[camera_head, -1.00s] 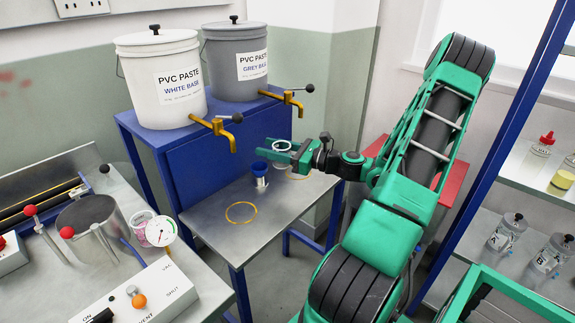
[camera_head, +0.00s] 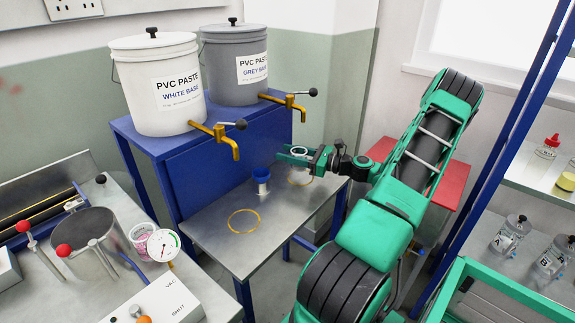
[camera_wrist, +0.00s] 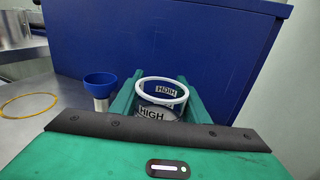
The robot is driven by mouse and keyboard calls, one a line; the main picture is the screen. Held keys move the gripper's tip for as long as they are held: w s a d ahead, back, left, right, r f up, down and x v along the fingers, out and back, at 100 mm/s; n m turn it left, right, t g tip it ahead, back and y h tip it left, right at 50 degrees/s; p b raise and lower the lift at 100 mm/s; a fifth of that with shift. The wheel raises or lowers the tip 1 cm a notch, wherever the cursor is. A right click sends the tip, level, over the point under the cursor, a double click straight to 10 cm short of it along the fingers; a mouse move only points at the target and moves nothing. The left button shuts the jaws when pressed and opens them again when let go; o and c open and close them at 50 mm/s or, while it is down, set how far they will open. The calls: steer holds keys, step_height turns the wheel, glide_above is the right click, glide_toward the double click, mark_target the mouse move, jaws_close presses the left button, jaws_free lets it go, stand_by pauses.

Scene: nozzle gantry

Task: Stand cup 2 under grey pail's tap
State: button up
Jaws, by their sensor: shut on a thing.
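A clear cup with a white rim (camera_head: 299,152) is between my gripper's green fingers (camera_head: 296,157), which are shut on it. In the wrist view the cup (camera_wrist: 160,93) looks upright and shows the word HIGH; no number is readable. In the head view it appears raised above the table, over the right yellow ring (camera_head: 300,180), though its exact height is hard to judge. The grey pail (camera_head: 232,87) stands on the blue stand. Its brass tap (camera_head: 290,104) points out above the cup, with a clear gap between them.
A blue funnel-topped metal piece (camera_head: 262,176) stands on the metal table (camera_head: 212,207), just left of the cup. Another yellow ring (camera_head: 243,223) is empty under the white pail's tap (camera_head: 222,136). The blue stand (camera_head: 190,163) rises behind; a shelf of bottles (camera_head: 517,238) is at right.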

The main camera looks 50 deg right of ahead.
steer(key=shift+d+f, duration=0.3)
steer(key=shift+d, duration=0.15)
steer(key=shift+s+f, duration=0.1)
steer(key=shift+f, duration=1.8)
steer(key=shift+f, duration=0.1)
steer(key=o, duration=1.2)
steer(key=shift+c, duration=0.2)
steer(key=v, duration=1.2)
steer(key=shift+s, duration=0.1)
